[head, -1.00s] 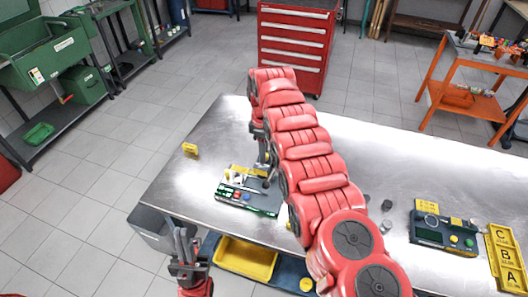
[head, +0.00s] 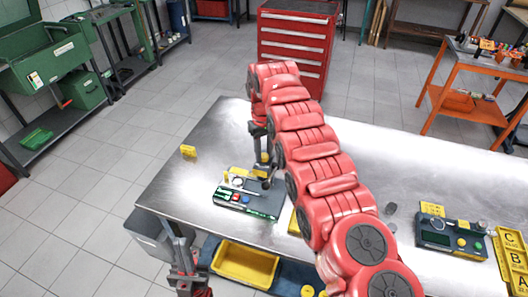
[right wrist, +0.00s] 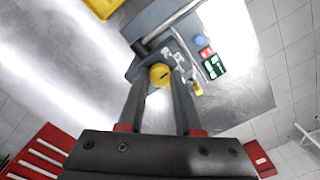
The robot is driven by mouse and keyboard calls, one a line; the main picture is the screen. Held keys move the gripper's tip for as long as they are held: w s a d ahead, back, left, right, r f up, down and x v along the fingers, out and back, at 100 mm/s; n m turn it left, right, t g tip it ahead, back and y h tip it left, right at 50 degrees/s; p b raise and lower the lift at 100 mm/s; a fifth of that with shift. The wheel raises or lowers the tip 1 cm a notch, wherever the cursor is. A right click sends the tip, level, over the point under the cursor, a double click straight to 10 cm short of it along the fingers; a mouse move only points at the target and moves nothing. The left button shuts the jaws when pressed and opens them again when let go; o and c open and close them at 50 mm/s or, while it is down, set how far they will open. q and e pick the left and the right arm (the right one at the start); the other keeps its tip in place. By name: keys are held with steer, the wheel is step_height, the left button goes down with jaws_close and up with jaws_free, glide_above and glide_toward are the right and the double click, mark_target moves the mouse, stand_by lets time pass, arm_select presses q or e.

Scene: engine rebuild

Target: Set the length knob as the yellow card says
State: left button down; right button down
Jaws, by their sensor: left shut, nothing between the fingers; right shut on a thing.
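A dark green device (head: 258,206) with small coloured buttons lies on the steel table near its front left. My right gripper (head: 266,180) reaches down to its back right; my own arm hides part of it. In the right wrist view the right fingertips (right wrist: 161,78) are shut on a round yellow knob (right wrist: 161,74) with a dark slot line. White marks beside the knob are too small to read. My left gripper (head: 183,268) is shut and empty in front of the table edge.
A second green device (head: 450,238) and yellow plates lettered A, B and C (head: 513,262) are at the table's right. A yellow bin (head: 245,262) sits below the front edge. The steel table's (head: 205,180) left part is mostly clear.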

steer(key=m, duration=0.5)
steer(key=shift+w+r+m, duration=0.1)
steer(key=shift+m, duration=0.2)
steer(key=m, duration=0.4)
steer(key=shift+m, duration=0.3)
steer(key=c, duration=0.6)
jaws_free()
